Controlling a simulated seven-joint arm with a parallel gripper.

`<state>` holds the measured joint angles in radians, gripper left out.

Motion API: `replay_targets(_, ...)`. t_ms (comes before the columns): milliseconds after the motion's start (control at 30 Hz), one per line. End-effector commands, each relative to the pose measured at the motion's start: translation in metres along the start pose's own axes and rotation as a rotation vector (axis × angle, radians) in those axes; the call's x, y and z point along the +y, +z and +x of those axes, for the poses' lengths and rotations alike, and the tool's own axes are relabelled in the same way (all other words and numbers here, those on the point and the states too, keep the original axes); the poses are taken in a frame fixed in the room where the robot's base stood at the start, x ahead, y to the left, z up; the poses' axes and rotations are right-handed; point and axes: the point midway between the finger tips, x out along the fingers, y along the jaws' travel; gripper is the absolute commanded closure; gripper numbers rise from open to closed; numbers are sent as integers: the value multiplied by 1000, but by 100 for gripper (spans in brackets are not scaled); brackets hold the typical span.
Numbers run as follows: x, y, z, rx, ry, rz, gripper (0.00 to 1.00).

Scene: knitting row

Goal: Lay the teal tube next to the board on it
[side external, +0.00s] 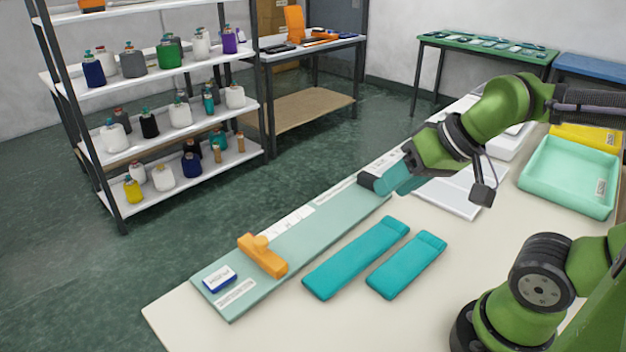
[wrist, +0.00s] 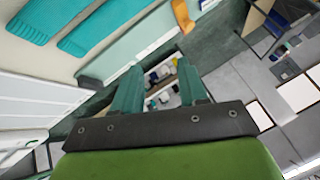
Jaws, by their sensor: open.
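A long teal knitted tube (side external: 357,258) lies flat on the table beside the pale green board (side external: 330,215), apart from it. A shorter teal tube (side external: 406,265) lies on its far side from the board. The board carries an orange T-shaped piece (side external: 262,255) and a small blue-and-white block (side external: 220,279) near its front end. In the wrist view the longer tube (wrist: 105,25) and the board (wrist: 130,48) show at the upper left. My gripper (wrist: 160,80) is open and empty. In the side view my gripper (side external: 378,183) hangs above the board's far end.
A mint tray (side external: 568,178) and a white flat panel (side external: 462,190) sit farther back on the table. A shelf of yarn cones (side external: 170,120) stands beyond the table at left. The table front, right of the shorter tube, is clear.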

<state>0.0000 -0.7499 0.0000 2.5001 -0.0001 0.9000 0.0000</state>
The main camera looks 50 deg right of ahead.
Motion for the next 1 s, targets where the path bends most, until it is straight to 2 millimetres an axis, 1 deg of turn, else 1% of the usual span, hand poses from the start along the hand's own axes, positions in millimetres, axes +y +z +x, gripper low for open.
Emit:
replay_targets(33, 0, 0, 0, 0, 0, 0, 57)
replay_targets(300, 0, 0, 0, 0, 0, 0, 16)
replay_targets(333, 0, 0, 0, 0, 0, 0, 13)
replay_targets(567, 0, 0, 0, 0, 0, 0, 13)
replay_targets(667, 1, 2, 5, -21, 7, 3, 13)
replay_targets(767, 4, -1, 17, -71, 28, 15, 13)
replay_targets(867, 11, -11, 34, -154, 82, 90, 13)
replay_targets(967, 23, -24, 56, -242, 178, 268, 13)
replay_targets(1000, 29, -29, 64, -270, 226, 357, 13)
